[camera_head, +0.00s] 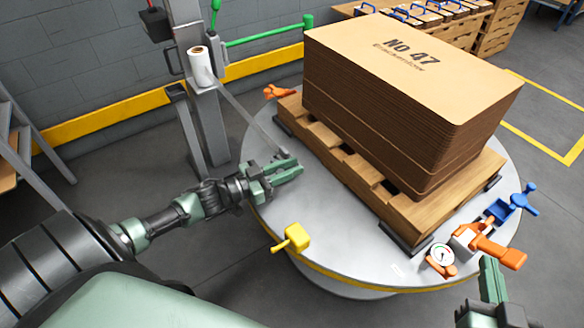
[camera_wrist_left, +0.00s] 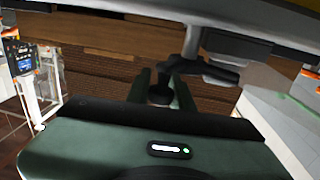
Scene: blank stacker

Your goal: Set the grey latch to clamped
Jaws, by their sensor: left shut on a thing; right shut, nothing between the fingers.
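My left gripper (camera_head: 290,168) reaches over the left rim of the round grey turntable (camera_head: 335,235), beside the wooden pallet. In the left wrist view, its green fingers (camera_wrist_left: 161,92) are shut on the dark knob of a grey latch (camera_wrist_left: 200,68). The latch has a bent lever running to a bracket at the upper right. In the head view the latch is mostly hidden by the gripper, and I cannot tell its setting. My right gripper (camera_head: 492,282) is shut and empty at the lower right, close to an orange handle.
A brown cardboard stack (camera_head: 400,100) stands on the pallet (camera_head: 370,185). Around the rim are a yellow handle (camera_head: 293,239), an orange latch (camera_head: 487,246), a blue latch (camera_head: 512,205), a gauge (camera_head: 441,256) and another orange piece (camera_head: 277,92). A grey post (camera_head: 205,120) stands behind my left gripper.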

